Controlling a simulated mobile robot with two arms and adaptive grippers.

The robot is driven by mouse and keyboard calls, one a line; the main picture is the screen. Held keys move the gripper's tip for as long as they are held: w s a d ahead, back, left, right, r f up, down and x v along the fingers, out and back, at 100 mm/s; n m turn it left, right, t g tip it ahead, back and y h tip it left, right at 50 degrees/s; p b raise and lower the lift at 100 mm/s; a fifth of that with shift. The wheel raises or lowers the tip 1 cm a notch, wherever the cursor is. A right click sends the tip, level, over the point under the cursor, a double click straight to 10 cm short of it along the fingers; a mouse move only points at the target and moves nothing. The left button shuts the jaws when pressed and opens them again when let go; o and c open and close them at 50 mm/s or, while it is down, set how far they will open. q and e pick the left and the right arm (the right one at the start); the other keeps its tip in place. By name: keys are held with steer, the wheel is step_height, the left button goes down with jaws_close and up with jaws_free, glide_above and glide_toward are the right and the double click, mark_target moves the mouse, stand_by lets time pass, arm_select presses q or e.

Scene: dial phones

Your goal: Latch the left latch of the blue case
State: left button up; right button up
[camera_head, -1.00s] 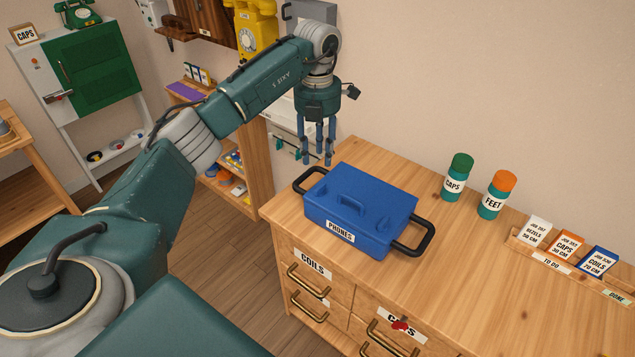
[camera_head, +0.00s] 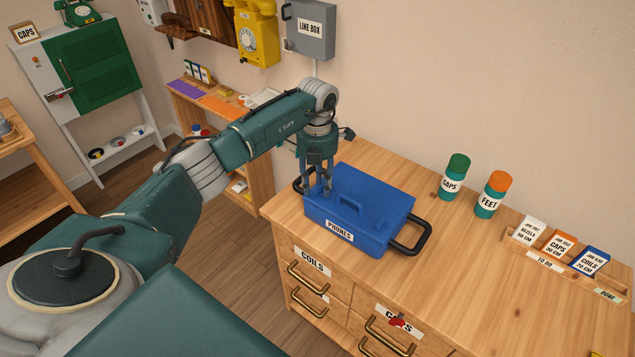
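The blue case (camera_head: 377,221) labelled PHONES lies flat with its lid down on the wooden cabinet top. It has a black handle at each end and a raised grip on the lid. My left gripper (camera_head: 317,196) points down over the case's left end, its fingers at or just above the lid there. The fingers and the wrist hide that part of the case, so the left latch cannot be made out. The finger gap is too small to judge. My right gripper is not in view.
A green-capped jar (camera_head: 454,177) and an orange-capped jar (camera_head: 493,195) stand right of the case. A card rack (camera_head: 545,262) is further right. Drawers with brass handles (camera_head: 307,277) are below. The cabinet top between case and rack is clear.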

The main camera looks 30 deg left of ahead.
arm_select(q)
jaws_close()
steer(key=m+b, duration=0.2)
steer(key=shift+w+f+m, duration=0.1)
steer(key=shift+m, duration=0.2)
steer(key=m+b, duration=0.3)
steer(key=m, duration=0.1)
steer(key=shift+w+m, duration=0.1)
steer(key=shift+m, duration=0.2)
steer(key=m+b, duration=0.2)
steer(key=m, duration=0.3)
steer(key=shift+w, duration=0.15)
steer(key=m+b, duration=0.1)
steer(key=m, duration=0.4)
steer(key=shift+w+m, duration=0.15)
steer(key=shift+m, duration=0.25)
